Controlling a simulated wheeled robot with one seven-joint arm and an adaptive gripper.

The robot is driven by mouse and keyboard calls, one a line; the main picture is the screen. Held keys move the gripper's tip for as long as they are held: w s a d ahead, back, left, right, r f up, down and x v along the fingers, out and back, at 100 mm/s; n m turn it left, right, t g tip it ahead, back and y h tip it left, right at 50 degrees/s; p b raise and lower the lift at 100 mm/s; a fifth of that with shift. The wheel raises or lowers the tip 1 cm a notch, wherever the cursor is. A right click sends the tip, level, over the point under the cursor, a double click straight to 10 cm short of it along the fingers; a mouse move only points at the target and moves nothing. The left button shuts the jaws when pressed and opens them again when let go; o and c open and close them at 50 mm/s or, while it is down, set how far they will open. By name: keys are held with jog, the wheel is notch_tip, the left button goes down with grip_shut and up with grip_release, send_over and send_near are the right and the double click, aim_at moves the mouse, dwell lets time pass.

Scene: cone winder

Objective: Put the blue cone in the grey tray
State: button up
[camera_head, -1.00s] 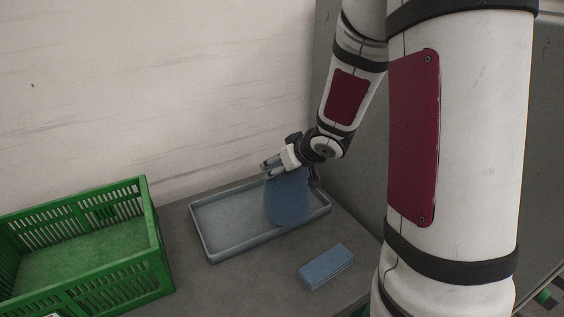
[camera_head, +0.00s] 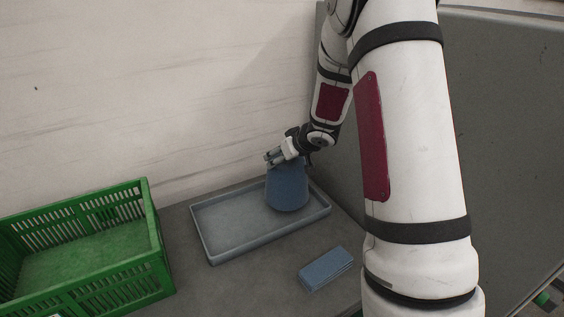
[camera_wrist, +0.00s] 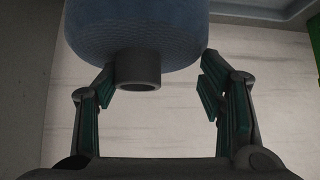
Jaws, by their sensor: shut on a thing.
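The blue cone (camera_head: 287,189) is upright, wide end down, over the right part of the grey tray (camera_head: 207,243). Its base lies within the tray's outline; I cannot tell for sure whether it touches the tray floor. My gripper (camera_head: 271,160) is at the top of the cone and shut on it. In the wrist view the cone (camera_wrist: 135,32) fills the top, its tube end pointing at the camera between the fingers (camera_wrist: 157,82). A corner of the tray (camera_wrist: 268,10) shows at top right there.
A green slatted crate (camera_head: 150,235) stands left of the tray. A blue block (camera_head: 326,269) lies on the grey table (camera_head: 250,285) in front of the tray. A pale wall is behind, and a grey panel (camera_head: 490,110) is at the right. The tray's left part is empty.

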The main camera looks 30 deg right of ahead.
jog(key=shift+f, duration=0.75)
jog(key=o, duration=2)
jog(key=shift+f, duration=0.2)
jog(key=shift+c, duration=0.2)
